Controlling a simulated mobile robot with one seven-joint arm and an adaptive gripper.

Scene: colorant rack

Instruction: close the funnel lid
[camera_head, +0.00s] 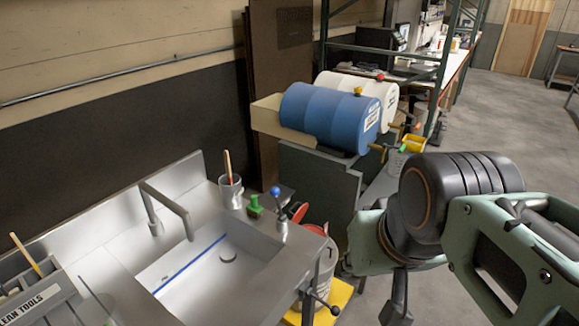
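A red disc-shaped part (300,213), which looks like the funnel lid, stands tilted up behind the sink's right corner. A second red part (315,229), likely the funnel's rim, shows just right of it, on top of a grey drum (325,262). The sink corner and tap hide part of both, so I cannot tell how they join. My gripper (397,300) shows only as dark parts below my arm's wrist, right of the drum and apart from it. Its fingertips are not clear, and I cannot see whether it is open.
The steel sink (190,288) with a blue-knobbed tap (277,200) stands left of the drum. A yellow base (340,296) lies under the drum. Blue (325,115) and white (365,92) barrels lie on a stand behind. Open floor (500,120) is at back right.

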